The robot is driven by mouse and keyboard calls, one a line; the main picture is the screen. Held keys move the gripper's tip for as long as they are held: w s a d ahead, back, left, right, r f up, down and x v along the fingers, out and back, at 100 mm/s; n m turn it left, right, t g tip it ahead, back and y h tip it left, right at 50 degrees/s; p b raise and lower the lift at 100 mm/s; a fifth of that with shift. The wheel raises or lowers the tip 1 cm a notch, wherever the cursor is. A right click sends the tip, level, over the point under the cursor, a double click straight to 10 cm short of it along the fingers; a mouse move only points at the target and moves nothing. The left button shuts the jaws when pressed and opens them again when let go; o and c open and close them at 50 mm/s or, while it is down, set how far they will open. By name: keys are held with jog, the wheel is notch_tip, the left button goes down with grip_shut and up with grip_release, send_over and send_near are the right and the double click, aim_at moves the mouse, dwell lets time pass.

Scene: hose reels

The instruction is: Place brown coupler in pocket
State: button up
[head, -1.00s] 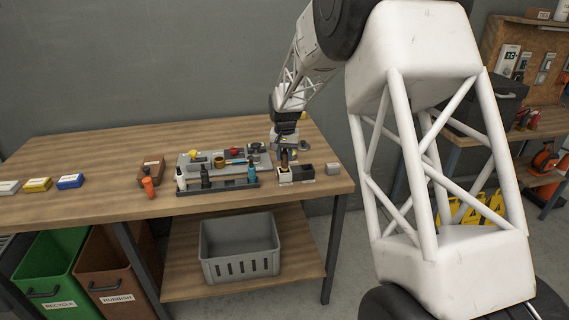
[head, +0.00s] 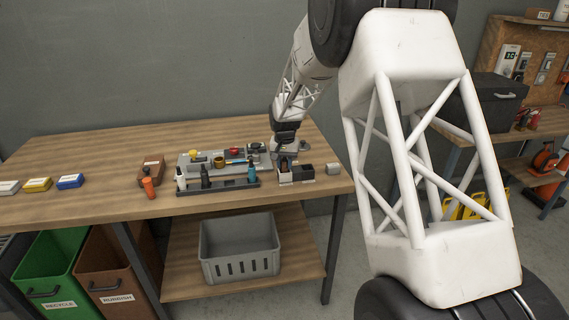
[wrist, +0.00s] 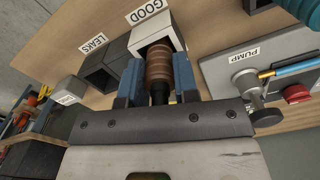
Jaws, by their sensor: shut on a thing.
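My gripper (wrist: 158,82) is shut on the brown ribbed coupler (wrist: 158,64), with one blue finger on each side of it. In the wrist view the coupler's far end overlaps the opening of the white-walled pocket labelled GOOD (wrist: 137,38). I cannot tell how deep it reaches. The dark pocket labelled LEAKS (wrist: 96,66) stands beside it. In the head view my gripper (head: 285,158) is low over the left pocket (head: 285,177) of the pair, and the coupler is mostly hidden.
A small grey block (head: 333,168) stands right of the pockets. A grey panel labelled PUMP (wrist: 235,77), with a red knob (wrist: 297,93), lies close by. A dark rack of bottles (head: 218,187) stands to the left.

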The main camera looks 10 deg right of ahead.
jog(key=shift+f, duration=0.2)
jog(key=o, duration=0.9)
jog(key=shift+r, duration=0.2)
notch_tip(320, 180, up, 12)
dwell(0.7)
